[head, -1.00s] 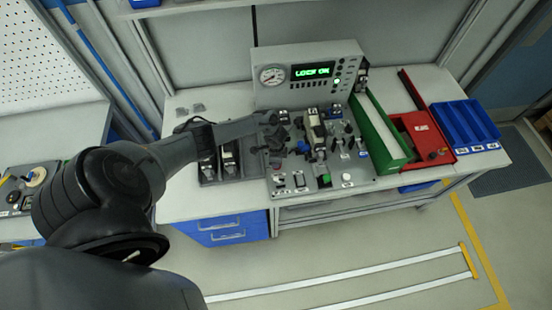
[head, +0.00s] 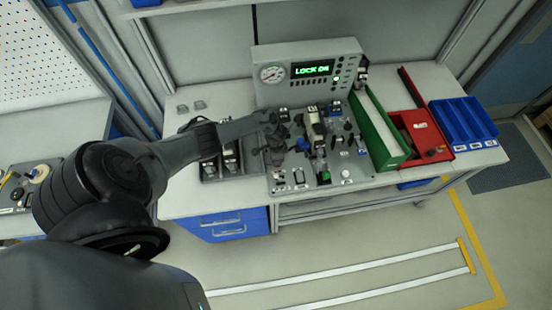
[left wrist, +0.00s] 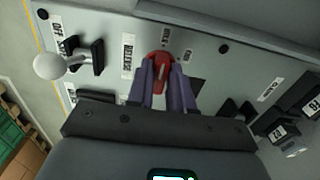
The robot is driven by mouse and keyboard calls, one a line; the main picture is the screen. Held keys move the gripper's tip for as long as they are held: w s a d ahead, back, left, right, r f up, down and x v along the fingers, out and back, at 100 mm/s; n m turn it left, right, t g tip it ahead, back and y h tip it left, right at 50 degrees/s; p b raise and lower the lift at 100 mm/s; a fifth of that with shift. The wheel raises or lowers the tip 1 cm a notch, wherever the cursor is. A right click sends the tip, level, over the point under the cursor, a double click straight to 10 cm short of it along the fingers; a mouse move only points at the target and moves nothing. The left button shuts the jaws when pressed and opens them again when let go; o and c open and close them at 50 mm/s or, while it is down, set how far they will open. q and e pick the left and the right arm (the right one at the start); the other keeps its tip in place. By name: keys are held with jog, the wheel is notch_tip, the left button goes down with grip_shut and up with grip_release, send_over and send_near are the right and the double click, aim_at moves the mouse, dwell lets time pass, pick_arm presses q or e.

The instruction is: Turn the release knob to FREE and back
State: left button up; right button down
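The red release knob (left wrist: 158,66), with a white line on its grip, sits on the grey control panel (left wrist: 205,54) in the left wrist view. A RELEASE label (left wrist: 127,55) is beside it. The two fingers of my left gripper (left wrist: 164,82) straddle the knob and appear closed against its sides. In the head view, my left gripper (head: 274,139) is low over the left part of the panel and hides the knob. My right gripper is not in view.
A white ball-ended lever (left wrist: 50,66) stands left of the knob in the wrist view. In the head view, several switches crowd the panel. A green bin (head: 379,138), a red tray (head: 431,148) and a blue tray (head: 470,130) stand to the right.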

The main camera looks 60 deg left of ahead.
pick_arm(q)
jog(key=o, duration=0.3)
jog(key=shift+r, duration=0.65)
notch_tip(320, 180, up, 10)
jog(key=p, duration=0.2)
jog(key=shift+f+p, duration=0.25)
jog(key=shift+p, duration=0.1)
jog(key=shift+s, duration=0.1)
